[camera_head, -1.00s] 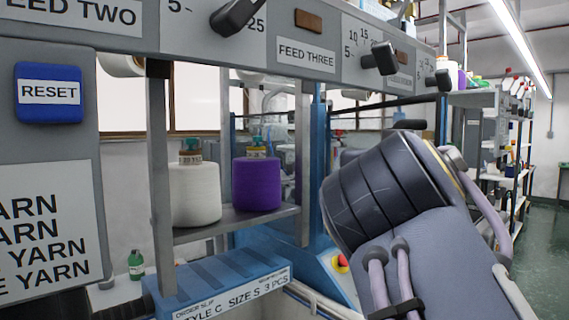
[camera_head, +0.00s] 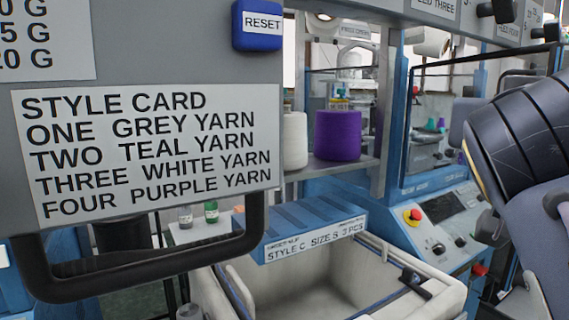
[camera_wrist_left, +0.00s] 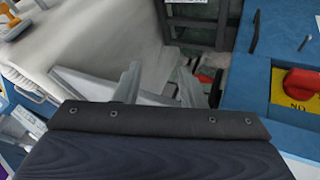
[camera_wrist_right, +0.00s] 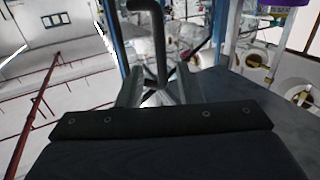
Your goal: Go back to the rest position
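My right arm (camera_head: 530,150) stands raised at the right edge of the head view, and its gripper is outside that view. In the right wrist view my right gripper (camera_wrist_right: 162,92) has its two fingers apart with nothing between them. A grey frame and hooked bar lie beyond it. In the left wrist view my left gripper (camera_wrist_left: 158,90) also has its fingers apart, with no held thing visible. It faces a pale surface and a blue panel. My left arm does not show in the head view.
The style card (camera_head: 150,150) panel with its black handle (camera_head: 150,262) is close in front. A white bin (camera_head: 330,285), order slip block (camera_head: 315,235), purple cone (camera_head: 338,135) and white cone (camera_head: 294,140) stand beyond. A red button (camera_wrist_left: 303,82) is near my left gripper.

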